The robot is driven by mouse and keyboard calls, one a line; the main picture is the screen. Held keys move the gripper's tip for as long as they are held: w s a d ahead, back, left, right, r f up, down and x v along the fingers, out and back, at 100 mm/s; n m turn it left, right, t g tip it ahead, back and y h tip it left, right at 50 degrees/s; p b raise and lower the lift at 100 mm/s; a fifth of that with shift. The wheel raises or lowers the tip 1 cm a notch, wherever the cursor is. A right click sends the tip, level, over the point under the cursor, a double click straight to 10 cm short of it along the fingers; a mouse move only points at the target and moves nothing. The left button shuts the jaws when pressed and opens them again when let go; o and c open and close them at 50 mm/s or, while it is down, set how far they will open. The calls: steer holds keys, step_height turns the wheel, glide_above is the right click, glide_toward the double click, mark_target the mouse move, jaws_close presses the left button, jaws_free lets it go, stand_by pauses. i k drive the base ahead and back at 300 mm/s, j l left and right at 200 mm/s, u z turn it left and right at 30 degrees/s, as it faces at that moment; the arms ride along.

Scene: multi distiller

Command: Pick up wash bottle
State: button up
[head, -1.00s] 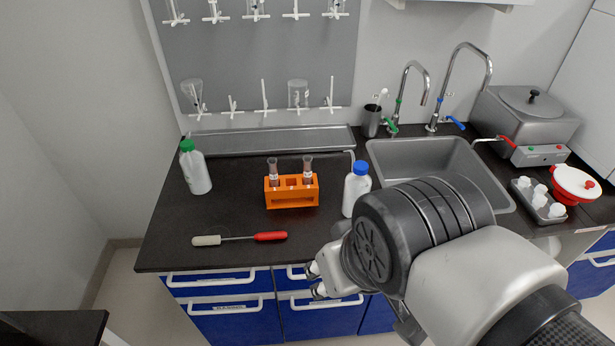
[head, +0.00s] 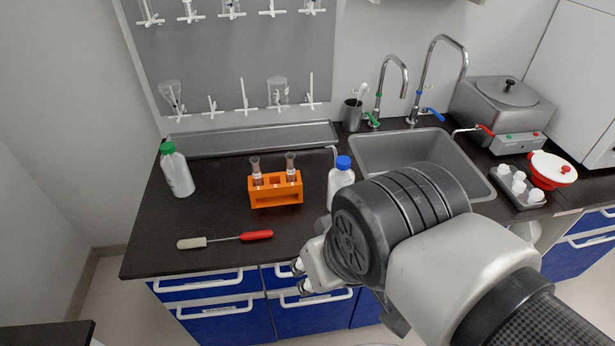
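The wash bottle (head: 341,188) is white with a blue cap and a thin bent spout. It stands upright on the dark counter, left of the sink; its lower right side is partly hidden by my arm. My gripper (head: 300,277) is at the counter's front edge, below and left of the bottle in the picture, and apart from it. Its two fingertips look spread, with nothing between them. A second white bottle with a green cap (head: 176,173) stands at the counter's left end.
An orange rack (head: 276,196) with test tubes stands left of the wash bottle. A red-handled tool (head: 225,240) lies near the front edge. The sink (head: 415,160) is to the right, with a grey bath and a small tray beyond. Counter between rack and green-capped bottle is clear.

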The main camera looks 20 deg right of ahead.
mark_target(337, 179)
steer(key=i+j+z, duration=0.15)
steer(key=z, duration=0.25)
steer(key=i+j+z, duration=0.1)
steer(key=j+z, duration=0.3)
steer(key=l+z, duration=0.1)
steer(key=z, duration=0.75)
